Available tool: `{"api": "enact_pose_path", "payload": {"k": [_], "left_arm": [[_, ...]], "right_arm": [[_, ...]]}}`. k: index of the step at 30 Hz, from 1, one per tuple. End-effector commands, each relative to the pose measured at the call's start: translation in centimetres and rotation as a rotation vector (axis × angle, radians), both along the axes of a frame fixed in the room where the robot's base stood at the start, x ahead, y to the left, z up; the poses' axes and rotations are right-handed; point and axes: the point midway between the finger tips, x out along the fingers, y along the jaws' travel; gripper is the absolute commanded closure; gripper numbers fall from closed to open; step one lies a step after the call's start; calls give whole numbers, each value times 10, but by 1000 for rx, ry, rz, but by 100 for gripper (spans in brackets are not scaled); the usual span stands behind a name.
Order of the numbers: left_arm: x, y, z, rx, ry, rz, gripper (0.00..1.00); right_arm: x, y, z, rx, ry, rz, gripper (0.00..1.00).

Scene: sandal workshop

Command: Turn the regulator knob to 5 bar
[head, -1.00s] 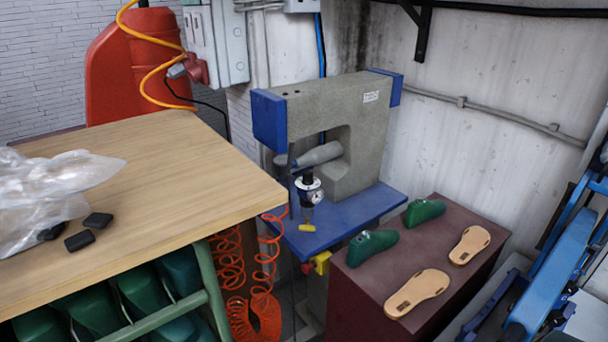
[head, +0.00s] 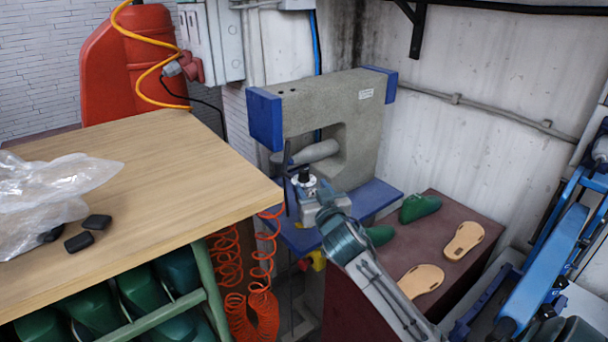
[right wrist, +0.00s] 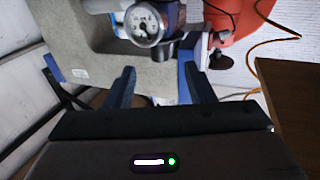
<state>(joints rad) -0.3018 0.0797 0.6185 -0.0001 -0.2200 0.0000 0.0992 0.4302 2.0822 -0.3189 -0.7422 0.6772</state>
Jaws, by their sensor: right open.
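The regulator has a dark knob (head: 304,173) on top with a pale ring under it, in front of the grey and blue press (head: 330,100). Its round white gauge (right wrist: 145,25) shows at the top of the right wrist view. The needle's reading is too small to tell. My right gripper (right wrist: 160,68) is open and empty, its two dark fingers apart just short of the regulator. In the head view my right arm reaches in from the lower right and covers the lower regulator. Whether a finger touches the knob cannot be told. My left gripper is not in view.
A wooden bench (head: 180,160) with a plastic bag (head: 50,185) and black blocks stands at left. Orange coiled hoses (head: 262,270) hang beside it. A brown cabinet (head: 345,295) at right carries green lasts (head: 420,207) and tan soles (head: 464,240). Blue equipment (head: 548,262) stands further right.

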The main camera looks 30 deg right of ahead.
Motion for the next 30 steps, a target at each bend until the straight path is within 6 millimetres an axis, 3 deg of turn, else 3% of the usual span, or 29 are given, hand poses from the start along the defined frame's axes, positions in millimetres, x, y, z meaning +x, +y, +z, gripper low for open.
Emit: {"api": "enact_pose_path", "payload": {"k": [6, 12, 24, 25, 30], "left_arm": [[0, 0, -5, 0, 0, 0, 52], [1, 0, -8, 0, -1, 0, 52], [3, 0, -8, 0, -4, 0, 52], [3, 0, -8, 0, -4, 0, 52], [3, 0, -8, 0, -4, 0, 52]], "right_arm": [[42, -12, -1, 2, -1, -1, 51], [68, -19, -1, 0, 1, -1, 51], [76, -22, -1, 0, 3, 0, 51], [76, -22, -1, 0, 3, 0, 53], [76, -22, -1, 0, 3, 0, 87]]}}
